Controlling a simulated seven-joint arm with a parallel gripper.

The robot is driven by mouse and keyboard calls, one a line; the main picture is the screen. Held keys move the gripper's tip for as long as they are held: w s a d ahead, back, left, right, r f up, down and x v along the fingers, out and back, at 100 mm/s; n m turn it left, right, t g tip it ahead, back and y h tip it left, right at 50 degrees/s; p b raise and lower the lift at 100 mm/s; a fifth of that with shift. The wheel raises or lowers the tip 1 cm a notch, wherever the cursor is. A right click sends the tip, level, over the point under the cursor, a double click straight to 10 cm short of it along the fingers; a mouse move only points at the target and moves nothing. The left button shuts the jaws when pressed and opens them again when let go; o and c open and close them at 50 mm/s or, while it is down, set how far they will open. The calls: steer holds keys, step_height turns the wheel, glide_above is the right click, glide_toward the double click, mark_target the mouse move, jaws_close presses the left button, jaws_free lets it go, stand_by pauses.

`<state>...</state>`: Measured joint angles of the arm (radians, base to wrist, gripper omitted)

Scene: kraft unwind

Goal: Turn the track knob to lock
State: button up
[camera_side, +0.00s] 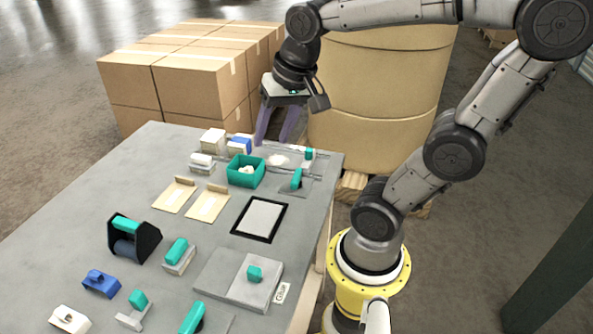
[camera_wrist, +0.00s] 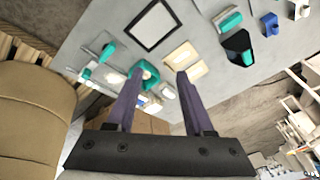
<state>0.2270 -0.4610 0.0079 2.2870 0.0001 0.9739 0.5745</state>
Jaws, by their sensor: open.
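Thin metal rails (camera_side: 290,148) lie at the far right of the table. A small teal knob (camera_side: 309,153) stands at their right end, and a larger teal handle (camera_side: 297,178) stands on a plate just nearer. I cannot tell for certain which is the track knob. Two teal parts, one (camera_wrist: 108,52) larger than the other (camera_wrist: 85,73), show left of my fingers in the wrist view. My gripper (camera_side: 273,141) is open and empty, pointing down over the table's far side, left of the small knob. Its fingertips (camera_wrist: 160,74) are apart in the wrist view, with nothing clamped between them.
A teal bin (camera_side: 246,171) holding white pieces stands near the rails. White and blue blocks (camera_side: 238,144) sit behind it. A black-framed panel (camera_side: 260,219) lies nearer. Cardboard boxes (camera_side: 200,85) and a large kraft roll (camera_side: 375,90) stand beyond the table.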

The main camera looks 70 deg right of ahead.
steer(key=w+d+f+m+g, duration=0.2)
steer(key=d+f+m+g, duration=0.15)
steer(key=d+m, duration=0.45)
glide_above(296, 175)
step_height(296, 175, down, 4)
steer(key=shift+y, duration=0.4)
step_height(296, 175, down, 13)
steer(key=shift+d+f, duration=0.1)
steer(key=shift+f, duration=0.1)
jaws_close()
